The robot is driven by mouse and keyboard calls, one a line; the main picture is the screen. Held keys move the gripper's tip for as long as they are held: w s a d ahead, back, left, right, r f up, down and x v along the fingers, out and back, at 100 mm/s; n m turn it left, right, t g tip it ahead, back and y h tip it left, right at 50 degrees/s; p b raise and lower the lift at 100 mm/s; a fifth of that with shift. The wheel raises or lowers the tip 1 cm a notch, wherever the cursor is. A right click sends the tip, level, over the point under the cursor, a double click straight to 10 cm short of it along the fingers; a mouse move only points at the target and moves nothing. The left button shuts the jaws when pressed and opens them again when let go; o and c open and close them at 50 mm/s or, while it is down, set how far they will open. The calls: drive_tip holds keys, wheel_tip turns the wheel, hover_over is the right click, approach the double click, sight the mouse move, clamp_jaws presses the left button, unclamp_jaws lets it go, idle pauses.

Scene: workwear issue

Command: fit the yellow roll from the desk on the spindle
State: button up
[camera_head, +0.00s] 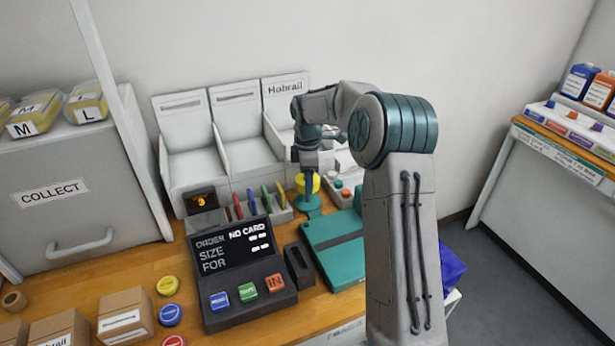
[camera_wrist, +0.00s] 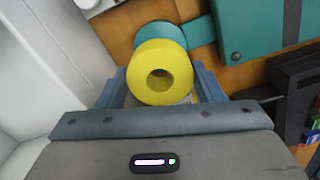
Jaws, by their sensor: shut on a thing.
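The yellow roll (camera_wrist: 160,72) sits between the two blue-grey fingers of my gripper (camera_wrist: 162,92) in the wrist view, and the gripper is shut on it. Its round hole faces the camera, and I see no peg coming through it. Just past the roll, a teal round part (camera_wrist: 160,33), apparently of the spindle stand, shows partly covered. In the head view the yellow roll (camera_head: 313,182) is under my gripper (camera_head: 308,172), directly above or near the teal stand (camera_head: 307,204) on the desk. Whether roll and stand touch, I cannot tell.
An order terminal (camera_head: 233,250) and a rack of coloured pens (camera_head: 256,205) stand to the left. White bins (camera_head: 190,150) rise behind. Small jars (camera_head: 345,190) stand to the right.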

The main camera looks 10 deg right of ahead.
drive_tip(key=shift+f+b, duration=1.35)
drive_tip(key=shift+f, duration=1.2)
idle(0.5)
drive_tip(key=o, duration=1.1)
drive_tip(key=shift+r, duration=0.1)
drive_tip(key=shift+r+p, duration=3.3)
drive_tip(key=shift+r, duration=1.1)
drive_tip(key=shift+r, duration=0.1)
